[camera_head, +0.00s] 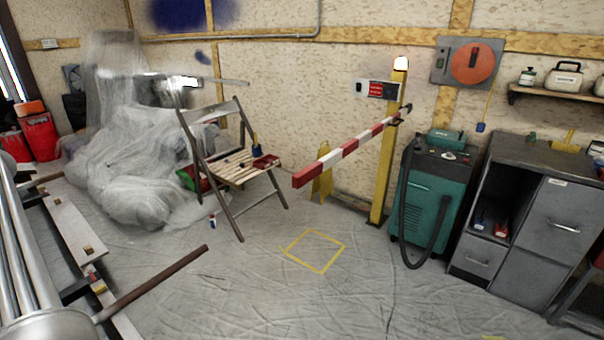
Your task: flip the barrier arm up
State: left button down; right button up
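The barrier arm (350,147) is a long bar with red and white stripes. It sticks out from a yellow post (382,185) with a lit lamp on top. The arm reaches left and toward me from the post, looks about level, and ends in a red block-like tip above the floor. A short dark end pokes out past the post on the other side. Neither of my grippers is in view, so nothing of mine is seen near the barrier.
A teal machine (432,195) with a black hose and a grey cabinet (549,215) stand right of the post. A folding wooden chair (237,172) and a plastic-wrapped heap (140,180) stand left. A yellow taped square (328,269) marks open floor in front. A brown bar (160,280) crosses the lower left.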

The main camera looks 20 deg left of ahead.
aim_at(304, 176)
jog(key=i+u, duration=0.35)
jog(key=i, duration=1.35)
